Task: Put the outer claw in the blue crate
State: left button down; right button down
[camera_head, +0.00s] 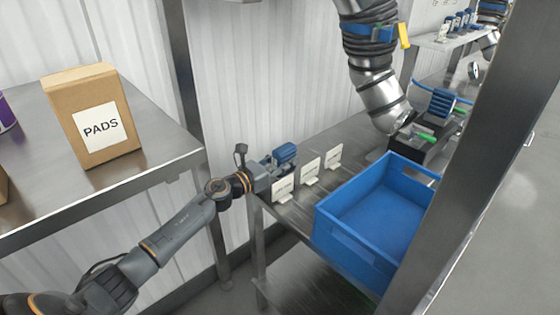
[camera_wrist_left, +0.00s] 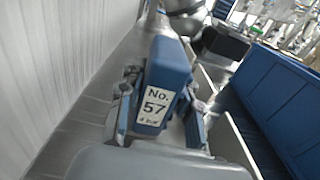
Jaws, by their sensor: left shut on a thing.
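The blue crate (camera_head: 330,237) stands on the metal table in the head view, right of my left gripper. It looks empty inside. Its side also shows at the right of the left wrist view (camera_wrist_left: 288,97). My left gripper (camera_head: 272,166) is at the table's left end, behind the small white label cards. It is shut on a blue claw (camera_wrist_left: 172,66), whose label in the left wrist view reads "No. 57". The claw also shows in the head view (camera_head: 285,153). The cards and the gripper hide its lower part. My right gripper is not in view.
Several white cards (camera_head: 310,172) stand between the claw and the crate. A "PADS" box (camera_head: 92,118) sits on the left shelf. A large arm with a black tool (camera_head: 424,143) stands behind the crate. A metal post (camera_head: 490,150) rises at the right.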

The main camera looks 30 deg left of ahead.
pick_arm(q)
jog(key=c, duration=1.3)
grip_release()
jog(key=shift+s+d, duration=0.1)
jog(key=shift+d, duration=0.2)
jog(key=o, duration=0.4)
jog(key=shift+s+d+r, duration=0.1)
jog(key=shift+d, duration=0.15)
jog(key=shift+c, duration=0.2)
jog(key=shift+a, duration=0.2)
